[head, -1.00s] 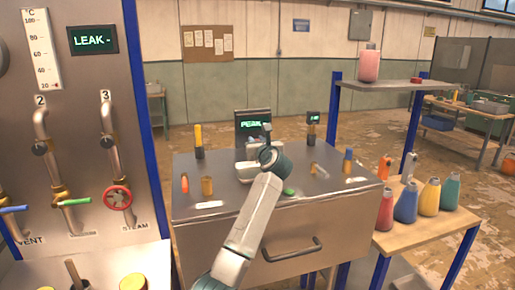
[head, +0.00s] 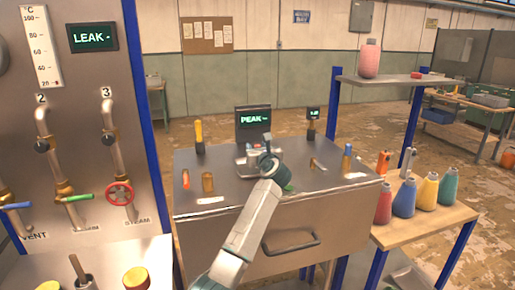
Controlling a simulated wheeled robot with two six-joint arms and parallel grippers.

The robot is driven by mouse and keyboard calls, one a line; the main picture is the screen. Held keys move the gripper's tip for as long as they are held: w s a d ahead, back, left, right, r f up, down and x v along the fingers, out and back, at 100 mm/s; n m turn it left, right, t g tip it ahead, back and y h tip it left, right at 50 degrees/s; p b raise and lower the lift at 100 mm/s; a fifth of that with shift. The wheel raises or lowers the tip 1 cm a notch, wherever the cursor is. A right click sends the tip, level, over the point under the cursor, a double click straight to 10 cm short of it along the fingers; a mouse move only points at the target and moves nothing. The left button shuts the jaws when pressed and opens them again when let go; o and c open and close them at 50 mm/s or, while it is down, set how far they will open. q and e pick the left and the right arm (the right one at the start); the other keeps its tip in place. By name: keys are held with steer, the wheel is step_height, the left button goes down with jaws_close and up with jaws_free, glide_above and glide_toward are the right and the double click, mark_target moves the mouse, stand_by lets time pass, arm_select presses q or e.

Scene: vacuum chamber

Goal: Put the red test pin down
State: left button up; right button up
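An orange-red pin-like piece (head: 186,179) stands at the left front of the bench top, apart from the gripper. My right gripper is not in view.
The bench top (head: 225,187) also bears a brass cylinder (head: 207,182), a yellow-and-black tool (head: 199,137), a blue-topped piece (head: 347,158) and a green piece partly behind my arm. Coloured bottles (head: 404,199) stand on the right shelf. A valve panel (head: 85,160) is at left.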

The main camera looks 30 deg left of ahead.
arm_select(q)
steer(key=shift+r, duration=0.25)
steer(key=b+v, duration=0.2)
steer(key=v, duration=0.3)
steer(key=b+v, duration=0.1)
steer(key=v, duration=0.4)
steer(key=shift+s+d+f+b, duration=0.15)
steer(key=shift+d+f+b, duration=0.15)
steer(key=shift+b, duration=0.1)
steer(key=shift+s+d+r, duration=0.2)
steer(key=shift+s+d, duration=0.3)
steer(key=shift+a, duration=0.1)
